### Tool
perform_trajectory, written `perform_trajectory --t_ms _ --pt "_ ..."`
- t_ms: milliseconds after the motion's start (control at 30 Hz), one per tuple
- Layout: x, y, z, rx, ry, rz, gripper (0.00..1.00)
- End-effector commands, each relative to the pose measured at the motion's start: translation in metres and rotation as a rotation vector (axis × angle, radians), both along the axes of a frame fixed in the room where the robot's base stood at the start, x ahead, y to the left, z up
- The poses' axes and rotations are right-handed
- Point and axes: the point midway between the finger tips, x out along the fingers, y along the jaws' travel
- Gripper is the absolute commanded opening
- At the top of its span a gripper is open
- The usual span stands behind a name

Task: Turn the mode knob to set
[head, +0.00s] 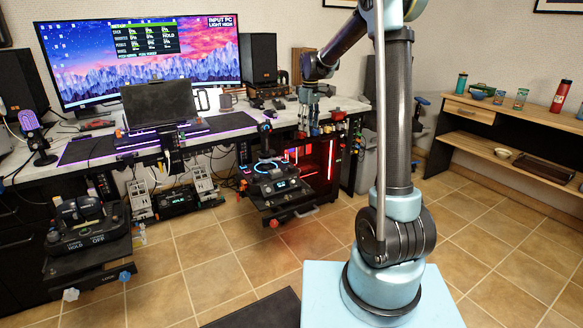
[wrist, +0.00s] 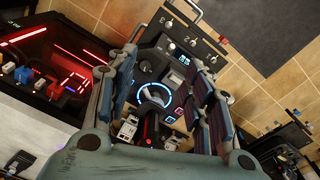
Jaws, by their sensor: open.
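My gripper (head: 311,118) hangs over the right part of the desk in the head view. In the wrist view my gripper (wrist: 165,60) is open, its two fingers apart with nothing held between them. Beyond the fingers is the joystick unit (wrist: 155,95), with a blue-lit ring and small lit buttons. In the head view the joystick unit (head: 275,180) stands on a low mount in front of the desk, left of and below my gripper. I cannot tell which control is the mode knob; no mode or set label is readable.
The throttle unit (head: 90,225) stands at the left, marked HOLD and OFF. A monitor (head: 140,60) and a dark screen (head: 158,103) stand on the desk (head: 345,103). A red-lit computer case (head: 320,160) is beside the joystick unit. The tiled floor (head: 235,265) in front is mostly clear.

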Motion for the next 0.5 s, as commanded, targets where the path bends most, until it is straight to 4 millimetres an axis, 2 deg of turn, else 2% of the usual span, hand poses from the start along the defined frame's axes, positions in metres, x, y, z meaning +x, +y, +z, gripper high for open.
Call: perform_trajectory --t_ms 33,200,300,500 --pt "0.014 0.012 -0.008 -0.002 0.004 0.027 0.47" --pt "0.050 0.045 -0.037 -0.008 0.018 0.119 0.47" --pt "0.066 0.061 -0.051 -0.011 0.025 0.163 0.47" --pt "0.083 0.079 -0.070 -0.013 0.032 0.214 0.47"
